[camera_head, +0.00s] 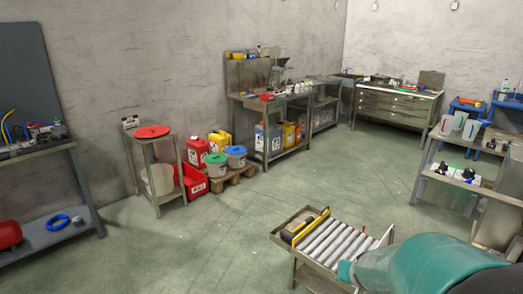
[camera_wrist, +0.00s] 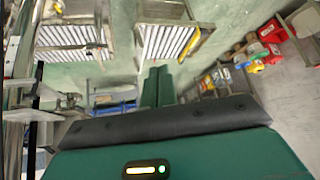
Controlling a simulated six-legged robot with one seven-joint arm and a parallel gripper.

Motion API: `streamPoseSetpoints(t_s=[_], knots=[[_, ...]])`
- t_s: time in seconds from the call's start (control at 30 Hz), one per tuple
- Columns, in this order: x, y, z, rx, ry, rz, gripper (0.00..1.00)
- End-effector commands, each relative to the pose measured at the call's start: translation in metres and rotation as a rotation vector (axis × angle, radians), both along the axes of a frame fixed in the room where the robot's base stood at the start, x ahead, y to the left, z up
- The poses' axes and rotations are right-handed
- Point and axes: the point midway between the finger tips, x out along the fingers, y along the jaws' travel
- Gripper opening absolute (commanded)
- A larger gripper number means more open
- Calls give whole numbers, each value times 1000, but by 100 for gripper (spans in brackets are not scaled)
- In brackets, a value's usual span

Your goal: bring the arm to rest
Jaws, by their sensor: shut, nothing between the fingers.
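My gripper (camera_wrist: 158,87) shows in the wrist view as two green fingers pressed together, pointing away from the dark edge of my wrist. The fingers are shut with nothing between them. They are over open green floor, just below a roller cart (camera_wrist: 165,42) in the picture and apart from it as far as I can tell. In the head view a teal part of my arm (camera_head: 432,268) fills the lower right corner and covers part of the roller cart's (camera_head: 330,240) right side. My fingertips cannot be made out in the head view.
A stand with a red disc (camera_head: 152,132) is at left. Red, yellow and grey containers (camera_head: 215,150) stand by the wall. Workbenches (camera_head: 395,100) line the back, and a metal shelf (camera_head: 470,185) is at right. The middle floor (camera_head: 320,165) is clear.

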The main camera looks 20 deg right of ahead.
Motion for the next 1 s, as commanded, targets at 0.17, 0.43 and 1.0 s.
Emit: streamPoseSetpoints(t_s=[0.17, 0.43, 1.0], knots=[[8, 83, 53, 27, 16, 206, 0], [-31, 193, 115, 23, 82, 495, 0], [-85, 247, 144, -12, 151, 671, 0]])
